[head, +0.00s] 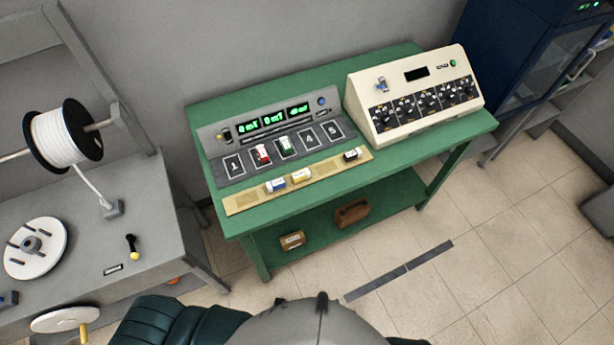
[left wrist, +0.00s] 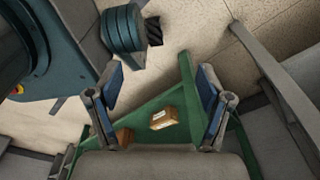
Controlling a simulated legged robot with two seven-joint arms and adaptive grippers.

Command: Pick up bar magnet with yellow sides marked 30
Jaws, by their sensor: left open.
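A small bar magnet with yellow sides and a white top (head: 300,176) lies on the tan tray strip (head: 325,168) at the front of the green table; its marking is too small to read. A blue-sided one (head: 276,185) lies just left of it. A black-ended one (head: 352,154) lies near the tray's right end. My left gripper (left wrist: 160,98) shows only in the left wrist view, open and empty, its two blue-padded fingers wide apart. It is away from the magnets, none of which shows in that view. My right gripper is not in view.
A red block (head: 263,154) and a green block (head: 287,147) sit in numbered slots of the grey meter panel (head: 235,130). A cream control box (head: 410,127) stands at right. A grey winding bench (head: 160,230) stands left.

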